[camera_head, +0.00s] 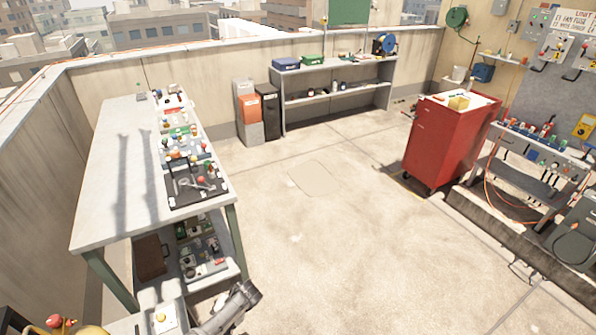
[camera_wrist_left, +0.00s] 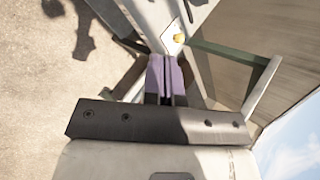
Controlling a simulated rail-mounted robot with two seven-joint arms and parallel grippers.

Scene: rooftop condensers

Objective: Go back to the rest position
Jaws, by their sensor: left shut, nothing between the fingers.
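My left gripper (camera_wrist_left: 165,75) shows in the left wrist view. Its two purple-faced fingers are pressed together with nothing between them. Beyond the fingertips is a pale plate with a yellow knob (camera_wrist_left: 179,39), apart from or touching them I cannot tell. No gripper can be made out in the head view. A grey jointed piece at its bottom edge looks like part of my arm. My right gripper is not seen in either view.
A long grey workbench (camera_head: 112,170) with green legs stands at the left, with tools and fittings along its right edge. A red cabinet (camera_head: 440,140) stands at the right. A grey shelf unit (camera_head: 335,82) and stacked bins (camera_head: 250,108) are at the back. The middle floor is clear.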

